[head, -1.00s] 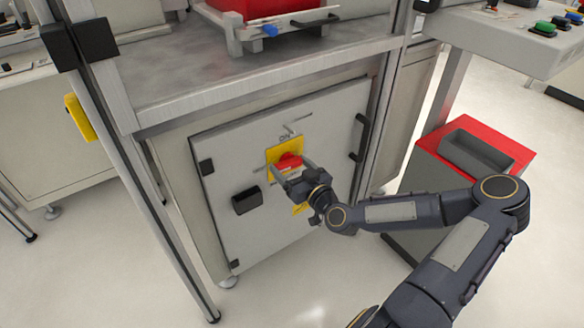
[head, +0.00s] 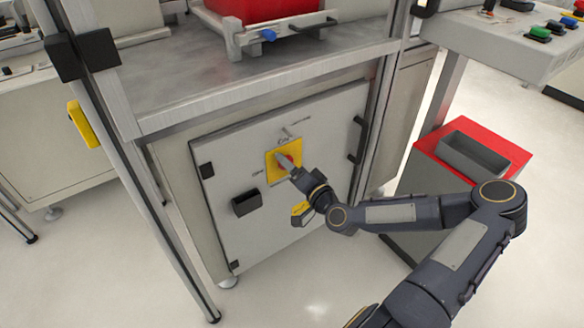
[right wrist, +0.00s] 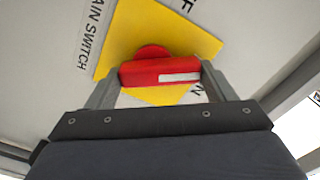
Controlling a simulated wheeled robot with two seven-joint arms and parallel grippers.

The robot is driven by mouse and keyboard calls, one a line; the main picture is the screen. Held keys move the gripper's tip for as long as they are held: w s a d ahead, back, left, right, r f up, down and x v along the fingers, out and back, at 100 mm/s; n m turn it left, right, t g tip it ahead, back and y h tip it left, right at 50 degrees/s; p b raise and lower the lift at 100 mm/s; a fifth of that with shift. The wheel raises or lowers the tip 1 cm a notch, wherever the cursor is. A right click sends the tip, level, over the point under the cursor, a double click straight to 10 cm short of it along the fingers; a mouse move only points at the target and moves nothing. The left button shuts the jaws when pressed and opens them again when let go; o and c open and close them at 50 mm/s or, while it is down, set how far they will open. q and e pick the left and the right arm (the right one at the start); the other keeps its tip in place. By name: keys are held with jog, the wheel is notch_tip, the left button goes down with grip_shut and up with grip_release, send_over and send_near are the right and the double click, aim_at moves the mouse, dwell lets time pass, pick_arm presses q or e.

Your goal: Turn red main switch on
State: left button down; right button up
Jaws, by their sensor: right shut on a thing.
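The red main switch (right wrist: 152,68) is a rotary handle on a yellow plate (head: 270,167), set in the grey cabinet door. In the right wrist view its handle, with a white mark, lies between my two fingers. My right gripper (head: 286,162) is shut on the handle, one finger at each end. Lettering beside the plate reads "AIN SWITCH" in the wrist view. My left gripper is not in view.
A metal frame post stands at left. A red-topped box with a grey bin (head: 474,155) stands at right.

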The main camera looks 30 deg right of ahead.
jog(key=m, duration=0.6)
jog(key=shift+d+m, duration=0.25)
jog(key=shift+m, duration=0.05)
dwell(0.5)
jog(key=o, duration=1)
jog(key=s, duration=0.2)
jog(key=s+p, duration=0.1)
jog(key=s, duration=0.4)
jog(key=shift+s+d, duration=0.3)
jog(key=shift+s, duration=0.1)
